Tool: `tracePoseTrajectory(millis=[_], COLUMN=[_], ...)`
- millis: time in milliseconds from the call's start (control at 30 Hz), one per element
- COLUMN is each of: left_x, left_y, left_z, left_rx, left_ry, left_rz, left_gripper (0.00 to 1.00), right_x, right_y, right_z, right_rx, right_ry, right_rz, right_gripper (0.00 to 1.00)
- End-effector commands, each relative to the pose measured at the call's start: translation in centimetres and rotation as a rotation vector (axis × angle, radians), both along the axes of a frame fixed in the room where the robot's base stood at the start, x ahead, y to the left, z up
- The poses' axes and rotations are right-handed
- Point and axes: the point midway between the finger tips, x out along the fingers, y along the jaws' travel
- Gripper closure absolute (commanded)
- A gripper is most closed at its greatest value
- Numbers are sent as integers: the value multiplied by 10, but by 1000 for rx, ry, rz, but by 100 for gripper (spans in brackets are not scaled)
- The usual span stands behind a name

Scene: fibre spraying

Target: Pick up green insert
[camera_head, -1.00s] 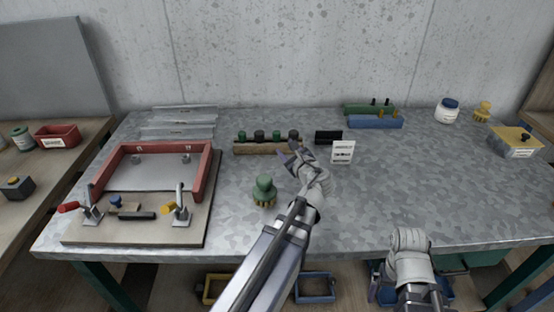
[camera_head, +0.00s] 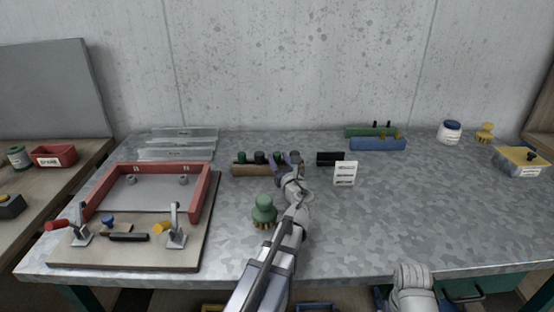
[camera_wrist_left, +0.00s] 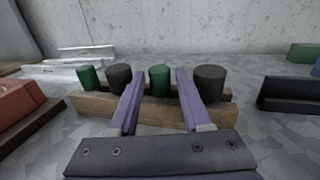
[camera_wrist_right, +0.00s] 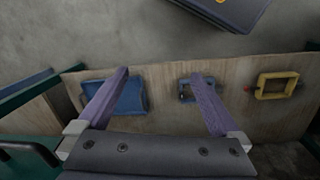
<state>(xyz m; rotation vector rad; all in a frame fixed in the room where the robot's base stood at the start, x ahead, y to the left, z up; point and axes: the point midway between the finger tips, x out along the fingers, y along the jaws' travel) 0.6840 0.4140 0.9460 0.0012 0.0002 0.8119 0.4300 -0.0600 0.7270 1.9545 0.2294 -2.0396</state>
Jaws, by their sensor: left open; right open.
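A wooden rack (camera_head: 252,170) near the middle back of the metal table holds green and black cylindrical inserts in alternating places. The left green insert (camera_head: 242,157) stands at the rack's left end; another green insert (camera_wrist_left: 160,80) stands between two black ones (camera_wrist_left: 119,77) (camera_wrist_left: 208,82). My left gripper (camera_wrist_left: 158,78) is open at the rack, with its purple fingers on either side of the second green insert in the left wrist view. Contact cannot be told. My right gripper (camera_wrist_right: 160,82) is open and empty, low by the table's front right edge.
A green-handled brush (camera_head: 264,208) stands close beside my left arm. A red-framed mould (camera_head: 208,195) with clamps lies at left. The table's right middle is clear.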

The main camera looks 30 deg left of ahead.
Motion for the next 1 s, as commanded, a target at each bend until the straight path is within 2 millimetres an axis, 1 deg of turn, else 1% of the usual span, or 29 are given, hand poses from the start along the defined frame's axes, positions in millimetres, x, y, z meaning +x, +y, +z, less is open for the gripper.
tracePoseTrajectory(millis=[133,300,400,633,667,1000], left_x=[9,28,35,35,35,35], left_y=[9,28,36,37,37,37], left_z=[-1,-2,-2,-2,-2,-2], left_rx=[-1,-1,-1,-1,-1,-1], left_ry=[-1,-1,-1,-1,-1,-1], left_rz=[2,2,2,0,0,0], left_gripper=[51,51,51,51,53,92], right_x=[0,0,0,0,0,0], right_y=[0,0,0,0,0,0], right_z=[-1,-2,-2,-2,-2,-2], right_rx=[0,0,0,0,0,0], right_ry=[0,0,0,0,0,0], right_rz=[0,0,0,0,0,0], right_gripper=[0,0,0,0,0,0])
